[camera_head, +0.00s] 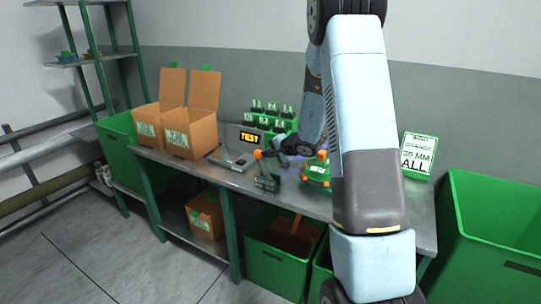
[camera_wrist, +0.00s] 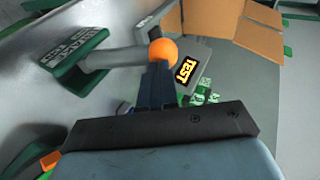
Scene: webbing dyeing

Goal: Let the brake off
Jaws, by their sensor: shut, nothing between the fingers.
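The brake lever shows in the wrist view as a grey rod (camera_wrist: 115,57) with an orange ball knob (camera_wrist: 163,52) at its end. It rises from a dark green block with a white-lettered label plate (camera_wrist: 72,47). In the head view the orange knob (camera_head: 257,154) stands above the dark block (camera_head: 267,182) on the bench. My gripper (camera_wrist: 157,72) is shut, and its fingertips are at the knob. I cannot tell whether they touch it. In the head view my gripper (camera_head: 274,150) is just right of the knob, partly hidden by my arm.
A display reading TEST (camera_head: 250,137) stands behind the lever on the metal bench (camera_head: 235,178). Green-labelled bottles (camera_head: 270,107) sit behind it. Open cardboard boxes (camera_head: 190,135) are at left, an orange and green device (camera_head: 316,172) at right. A sign (camera_head: 418,155) stands farther right.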

